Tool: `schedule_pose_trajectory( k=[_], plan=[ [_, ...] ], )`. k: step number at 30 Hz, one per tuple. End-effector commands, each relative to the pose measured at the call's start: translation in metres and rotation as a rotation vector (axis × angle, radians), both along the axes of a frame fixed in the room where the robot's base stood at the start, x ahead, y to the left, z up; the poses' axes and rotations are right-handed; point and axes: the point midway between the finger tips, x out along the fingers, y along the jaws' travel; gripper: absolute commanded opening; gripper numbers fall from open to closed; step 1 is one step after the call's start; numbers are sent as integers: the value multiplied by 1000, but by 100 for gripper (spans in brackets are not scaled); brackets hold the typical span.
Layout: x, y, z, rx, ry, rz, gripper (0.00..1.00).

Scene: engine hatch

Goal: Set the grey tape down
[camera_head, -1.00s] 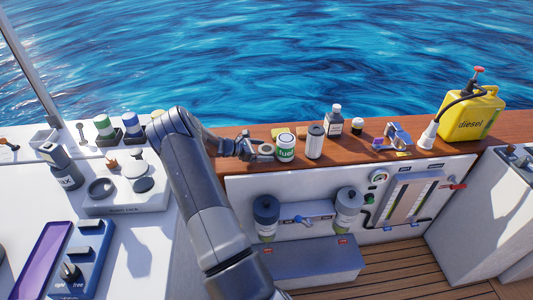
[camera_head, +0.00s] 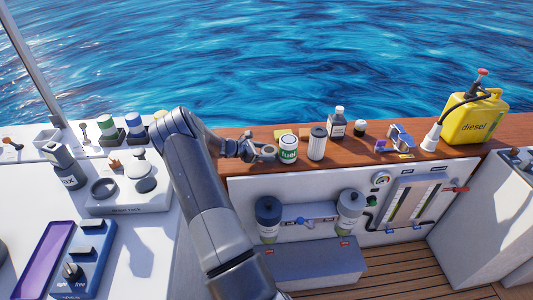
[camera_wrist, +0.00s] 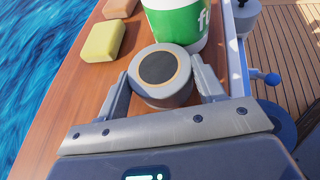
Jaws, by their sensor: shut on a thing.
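The grey tape (camera_wrist: 160,75) is a grey roll with a tan-rimmed dark centre in the wrist view. My gripper (camera_wrist: 162,88) is shut on it, one finger on each side. The tape is at or just above the wooden ledge (camera_wrist: 72,115); I cannot tell whether it touches the wood. In the head view the tape (camera_head: 267,150) shows at the end of my gripper (camera_head: 262,153), just left of the green and white fuel can (camera_head: 288,149).
In the wrist view the fuel can (camera_wrist: 178,20) stands right behind the tape. A yellow sponge-like block (camera_wrist: 102,41) lies to its left. A pleated filter (camera_head: 317,143), a dark bottle (camera_head: 337,122) and a yellow diesel can (camera_head: 475,118) stand farther right. The ledge drops off on both sides.

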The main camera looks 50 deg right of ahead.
Motion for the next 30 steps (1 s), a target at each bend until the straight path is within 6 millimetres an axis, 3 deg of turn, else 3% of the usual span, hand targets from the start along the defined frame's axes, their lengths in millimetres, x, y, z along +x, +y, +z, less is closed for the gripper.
schedule_pose_trajectory(
  k=[8, 24, 30],
  plan=[
    [0, 0, 26, -2, -2, 0, 34],
    [1, 0, 133, -3, -3, 0, 34],
    [0, 0, 164, -2, -3, 0, 34]
  ],
)
